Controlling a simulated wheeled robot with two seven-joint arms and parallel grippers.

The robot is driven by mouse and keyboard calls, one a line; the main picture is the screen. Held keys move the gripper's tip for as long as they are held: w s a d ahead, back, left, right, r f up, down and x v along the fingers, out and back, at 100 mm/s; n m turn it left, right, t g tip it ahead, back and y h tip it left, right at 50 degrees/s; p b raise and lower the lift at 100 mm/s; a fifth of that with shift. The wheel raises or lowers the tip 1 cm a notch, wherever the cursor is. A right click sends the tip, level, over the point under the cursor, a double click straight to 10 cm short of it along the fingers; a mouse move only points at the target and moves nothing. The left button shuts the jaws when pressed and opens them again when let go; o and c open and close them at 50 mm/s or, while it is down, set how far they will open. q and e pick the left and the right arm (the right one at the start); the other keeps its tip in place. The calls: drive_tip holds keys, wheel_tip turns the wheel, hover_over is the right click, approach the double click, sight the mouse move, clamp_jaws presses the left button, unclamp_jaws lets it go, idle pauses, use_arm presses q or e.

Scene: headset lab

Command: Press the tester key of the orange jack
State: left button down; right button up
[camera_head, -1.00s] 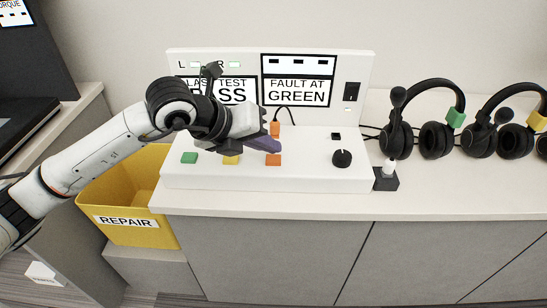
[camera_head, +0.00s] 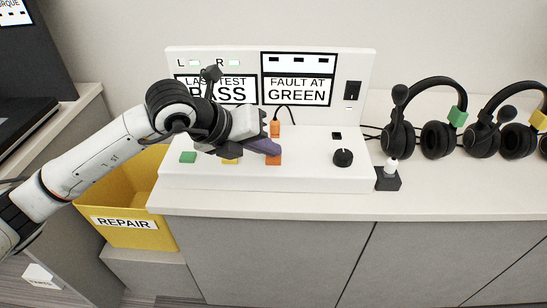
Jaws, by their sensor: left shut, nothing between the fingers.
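The white tester (camera_head: 310,178) stands on the counter, with a sloped front and an upright panel. Its orange key (camera_head: 273,160) shows just below my fingertips; its upper part is covered by them. An orange plug (camera_head: 275,129) with a black cable sits in the jack above. My left gripper (camera_head: 268,147) is shut and empty, its fingertips at the orange key; I cannot tell whether they touch it. A green key (camera_head: 188,157) is at left, and a yellow key (camera_head: 230,161) is partly hidden under the gripper. My right gripper is not in view.
The panel displays (camera_head: 298,90) read "FAULT AT GREEN" and "LAST TEST PASS", the latter partly hidden by my arm. A black knob (camera_head: 342,158) is at right. Headsets (camera_head: 436,139) stand on the counter at right. A yellow REPAIR bin (camera_head: 125,232) is at lower left.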

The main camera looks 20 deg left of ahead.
sight(269, 160)
use_arm(q)
drive_tip(key=shift+f+b, duration=0.3)
drive_tip(key=shift+f, duration=0.05)
drive_tip(key=shift+r, duration=0.1)
idle(0.4)
drive_tip(key=shift+r+p, duration=0.5)
drive_tip(key=shift+r, duration=0.3)
drive_tip(key=shift+r+p, duration=1.55)
drive_tip(key=shift+r, duration=1.05)
drive_tip(key=shift+f, duration=0.1)
